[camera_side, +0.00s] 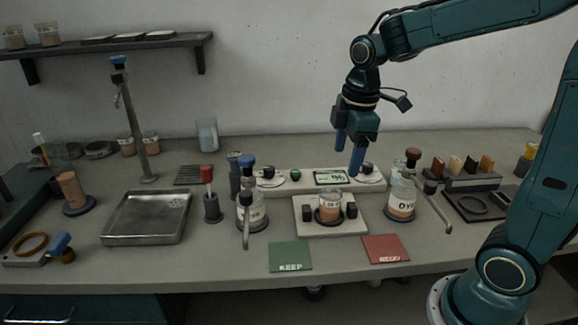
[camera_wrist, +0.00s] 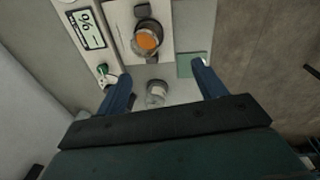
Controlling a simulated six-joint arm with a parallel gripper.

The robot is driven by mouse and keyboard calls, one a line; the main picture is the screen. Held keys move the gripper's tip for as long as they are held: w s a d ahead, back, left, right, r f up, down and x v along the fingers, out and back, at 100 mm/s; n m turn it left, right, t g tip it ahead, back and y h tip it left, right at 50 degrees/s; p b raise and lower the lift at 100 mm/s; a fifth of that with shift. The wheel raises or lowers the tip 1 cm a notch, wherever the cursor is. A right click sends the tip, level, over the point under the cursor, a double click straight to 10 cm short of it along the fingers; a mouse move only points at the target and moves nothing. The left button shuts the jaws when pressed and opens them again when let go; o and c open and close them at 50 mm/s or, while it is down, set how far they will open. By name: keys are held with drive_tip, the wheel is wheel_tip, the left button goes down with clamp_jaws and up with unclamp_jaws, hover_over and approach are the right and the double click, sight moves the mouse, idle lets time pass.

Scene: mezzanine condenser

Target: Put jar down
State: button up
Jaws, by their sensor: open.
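A small glass jar (camera_side: 331,204) with orange-brown contents and a pale label stands upright on a dark round base on the pale square plate (camera_side: 350,228). Dark blocks flank it. In the wrist view the jar (camera_wrist: 146,40) is seen from above, beyond the fingertips. My gripper (camera_side: 349,158) is open and empty, pointing down, above and apart from the jar and the back panel. In the wrist view the open fingers (camera_wrist: 158,85) frame a small pale round object (camera_wrist: 157,94) well below, which I cannot identify.
The green KEEP mat (camera_side: 290,257) and red mat (camera_side: 386,248) lie in front. Dispenser bottles stand left (camera_side: 252,211) and right (camera_side: 401,202) of the plate, with taps beside them. A metal tray (camera_side: 146,218) lies left. A display panel (camera_side: 331,177) runs behind.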

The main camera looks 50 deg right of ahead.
drive_tip(key=s+a+r+m+t, duration=0.1)
drive_tip(key=s+a+m+t, duration=0.1)
drive_tip(key=s+m, duration=0.3)
drive_tip(key=s+a+r+m+t, duration=0.2)
drive_tip(key=s+m, duration=0.3)
drive_tip(key=s, duration=0.5)
drive_tip(key=shift+a+r, duration=0.3)
drive_tip(key=shift+a, duration=0.15)
